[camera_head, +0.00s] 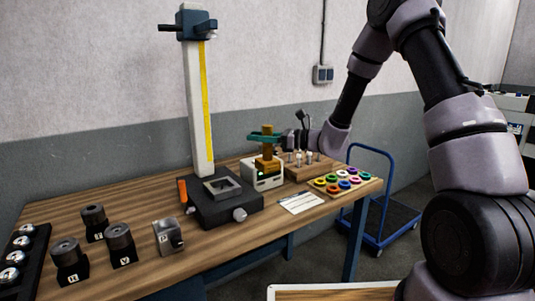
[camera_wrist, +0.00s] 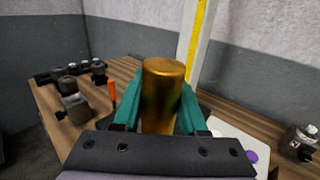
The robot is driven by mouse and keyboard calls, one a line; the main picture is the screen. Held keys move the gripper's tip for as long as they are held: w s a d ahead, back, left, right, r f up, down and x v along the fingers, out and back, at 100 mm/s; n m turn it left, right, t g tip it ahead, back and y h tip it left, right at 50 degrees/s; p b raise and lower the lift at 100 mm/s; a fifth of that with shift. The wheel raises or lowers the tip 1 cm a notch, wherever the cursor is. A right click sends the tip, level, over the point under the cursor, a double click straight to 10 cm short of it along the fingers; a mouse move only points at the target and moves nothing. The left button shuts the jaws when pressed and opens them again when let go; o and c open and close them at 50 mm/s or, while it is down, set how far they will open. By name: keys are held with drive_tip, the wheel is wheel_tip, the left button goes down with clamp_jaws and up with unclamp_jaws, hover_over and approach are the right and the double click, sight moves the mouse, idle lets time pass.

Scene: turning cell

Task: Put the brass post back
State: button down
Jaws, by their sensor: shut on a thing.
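The brass post (camera_head: 267,151) is a plain gold cylinder, upright between the green fingers of my gripper (camera_head: 265,136). In the wrist view the post (camera_wrist: 163,95) fills the space between the two fingers (camera_wrist: 158,112), which press on its sides. I cannot tell whether the post touches the device's top.
A tall white column (camera_head: 196,100) with a yellow scale rises left of my gripper. A wooden rack with pins (camera_head: 308,170), a board of coloured rings (camera_head: 345,183) and a white card (camera_head: 301,202) lie to the right. Black holders (camera_head: 122,245) stand front left.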

drive_tip(key=w+d+f+m+t+h, duration=0.25)
drive_tip(key=d+m+t, duration=0.2)
drive_tip(key=d, duration=0.25)
drive_tip(key=w+d+f+m+t+h, duration=0.25)
drive_tip(key=d+f+t+h, duration=0.2)
drive_tip(key=d, duration=0.25)
drive_tip(key=s+d+f+m+t+h, duration=0.1)
drive_tip(key=d+f+m+t+h, duration=0.1)
drive_tip(key=d, duration=0.6)
drive_tip(key=s+d+f+m+t+h, duration=0.2)
drive_tip(key=d+f+m+h, duration=0.2)
drive_tip(key=d+m+h, duration=0.2)
drive_tip(key=d+h, duration=0.2)
drive_tip(key=d, duration=0.1)
